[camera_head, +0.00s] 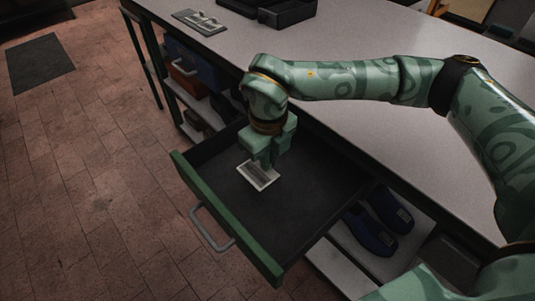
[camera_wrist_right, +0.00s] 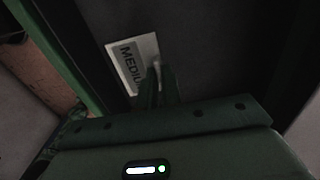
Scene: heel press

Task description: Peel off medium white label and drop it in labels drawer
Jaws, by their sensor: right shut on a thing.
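The medium white label (camera_head: 258,174) is a white piece with a grey band; it reads "MEDIU" in the right wrist view (camera_wrist_right: 130,66), its end hidden by the fingers. My right gripper (camera_head: 264,163) is shut on one edge of it and holds it inside the open drawer, over the dark floor. I cannot tell whether the label touches the floor. The labels drawer (camera_head: 183,167) has a green front with a grey handle and is pulled out from under the bench. The rest of its visible floor is bare. My left gripper is not in view.
The grey bench top (camera_head: 375,45) carries a small plate with pale pieces (camera_head: 200,22) and a black tray (camera_head: 268,12). Dark blue shoes (camera_head: 375,225) stand on a shelf right of the drawer. Blue and brown boxes (camera_head: 185,80) sit on shelves left of it.

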